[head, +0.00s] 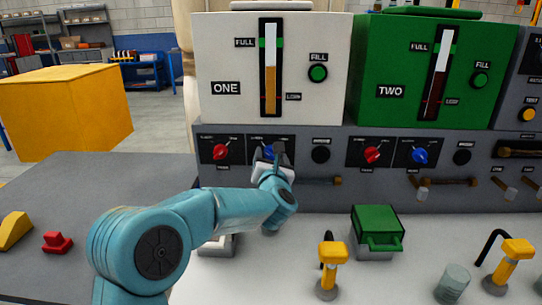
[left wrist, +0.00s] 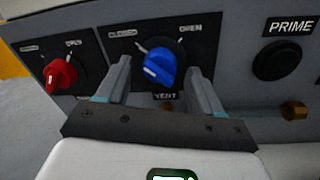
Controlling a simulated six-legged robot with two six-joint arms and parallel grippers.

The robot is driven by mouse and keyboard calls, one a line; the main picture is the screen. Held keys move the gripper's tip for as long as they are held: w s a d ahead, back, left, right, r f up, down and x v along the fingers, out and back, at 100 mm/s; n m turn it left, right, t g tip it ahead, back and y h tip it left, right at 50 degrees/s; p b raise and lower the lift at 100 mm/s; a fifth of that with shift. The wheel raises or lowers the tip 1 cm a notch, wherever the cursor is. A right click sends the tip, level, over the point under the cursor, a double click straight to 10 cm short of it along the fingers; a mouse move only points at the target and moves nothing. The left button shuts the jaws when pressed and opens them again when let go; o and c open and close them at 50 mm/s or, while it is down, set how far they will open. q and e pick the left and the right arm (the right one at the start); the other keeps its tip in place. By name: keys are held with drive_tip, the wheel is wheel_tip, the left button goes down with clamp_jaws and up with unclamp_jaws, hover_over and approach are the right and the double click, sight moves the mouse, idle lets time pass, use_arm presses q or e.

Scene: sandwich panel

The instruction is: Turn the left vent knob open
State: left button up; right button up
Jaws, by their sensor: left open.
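The left vent knob is blue and sits on the grey panel under the white box marked ONE. In the left wrist view the knob (left wrist: 160,66) lies between my finger tips, on a black plate with CLOSED at upper left, OPEN at upper right and VENT below. Its exact pointing is hard to tell. My left gripper (left wrist: 160,78) is open, one finger on each side of the knob; I cannot tell whether they touch it. In the head view my left gripper (head: 271,158) partly covers the blue knob (head: 271,151). My right gripper is not in view.
A red knob (left wrist: 61,75) is close left of the vent knob, and a black PRIME button (left wrist: 275,60) is to its right. A brass-tipped handle (head: 322,181) sticks out below. A green box (head: 377,227) and yellow taps (head: 331,252) stand on the white counter.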

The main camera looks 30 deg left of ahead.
use_arm(q)
drive_tip(key=shift+w+a, duration=0.2)
drive_tip(key=c, duration=1)
